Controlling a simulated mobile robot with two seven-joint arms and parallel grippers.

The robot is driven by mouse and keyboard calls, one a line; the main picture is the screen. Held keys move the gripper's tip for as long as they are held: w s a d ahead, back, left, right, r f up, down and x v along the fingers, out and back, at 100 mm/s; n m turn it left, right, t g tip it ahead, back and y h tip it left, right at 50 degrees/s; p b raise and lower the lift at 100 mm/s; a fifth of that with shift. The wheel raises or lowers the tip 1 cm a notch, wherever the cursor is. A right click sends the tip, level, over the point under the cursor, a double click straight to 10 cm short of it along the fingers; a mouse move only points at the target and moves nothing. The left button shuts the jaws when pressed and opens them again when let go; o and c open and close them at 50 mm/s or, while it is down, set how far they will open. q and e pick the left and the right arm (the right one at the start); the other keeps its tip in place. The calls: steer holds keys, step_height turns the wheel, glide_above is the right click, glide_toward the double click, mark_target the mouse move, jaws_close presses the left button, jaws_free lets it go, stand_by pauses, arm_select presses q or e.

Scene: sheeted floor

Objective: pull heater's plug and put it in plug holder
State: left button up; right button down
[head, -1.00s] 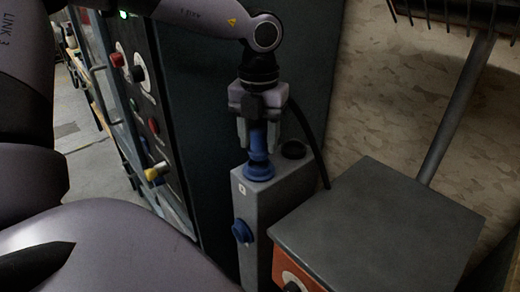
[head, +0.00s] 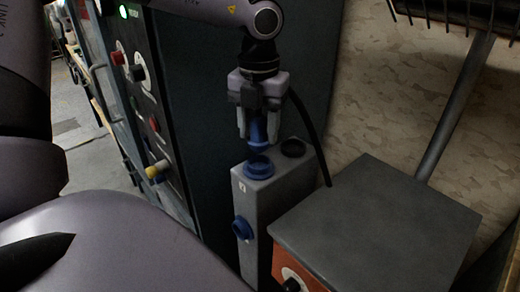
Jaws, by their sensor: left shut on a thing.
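My left gripper (head: 258,130) points down and is shut on the blue plug (head: 259,134). The plug is upright, its lower end just above the blue socket (head: 259,170) on top of the grey box (head: 285,183); whether its tip is fully clear of the socket is hard to tell. A dark round opening (head: 293,148), which may be the plug holder, is on the same box top, behind and right of the socket. A black cable (head: 312,140) hangs from behind the gripper to the box's right side. My right gripper is not in view.
A blue knob (head: 243,229) sticks out of the grey box's front. A dark-topped orange box (head: 375,225) with a slanted pole (head: 455,110) stands close on the right. A dark cabinet with a control panel (head: 145,90) is on the left.

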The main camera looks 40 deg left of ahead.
mark_target(259, 117)
arm_select(q)
steer(key=shift+r+p, duration=1.05)
steer(key=shift+r, duration=0.95)
